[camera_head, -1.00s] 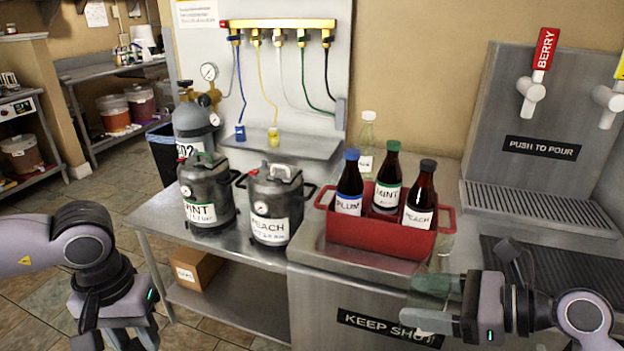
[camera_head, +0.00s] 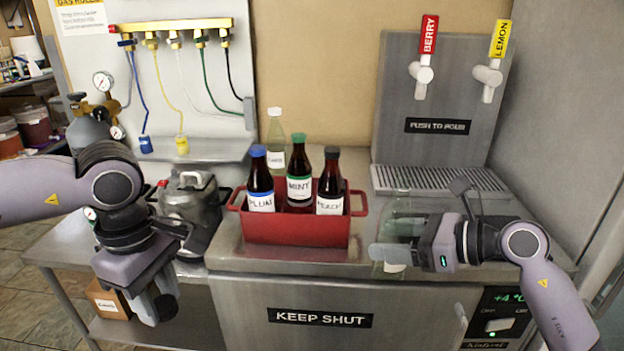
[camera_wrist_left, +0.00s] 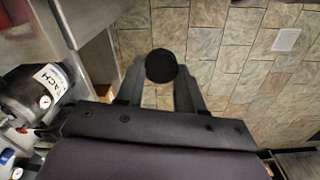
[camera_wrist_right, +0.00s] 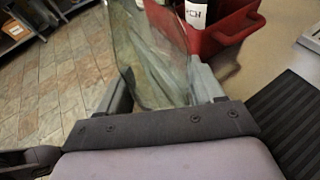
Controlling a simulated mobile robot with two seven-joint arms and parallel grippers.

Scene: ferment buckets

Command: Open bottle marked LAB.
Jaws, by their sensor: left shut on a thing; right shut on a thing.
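A clear greenish glass bottle (camera_head: 403,212) is upright in my right gripper (camera_head: 390,254), to the right of the red crate. It also shows in the right wrist view (camera_wrist_right: 150,55), between the fingers. A pale label shows low on it, but I cannot read it. I see no cap on its faint top. My left gripper (camera_head: 158,302) is shut on a round black cap-like piece (camera_wrist_left: 161,66), low in front of the counter and well apart from the bottle.
A red crate (camera_head: 295,232) holds dark bottles with blue, green and black caps. Another clear bottle (camera_head: 274,130) stands behind it. A steel keg (camera_head: 188,210) stands left of the crate.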

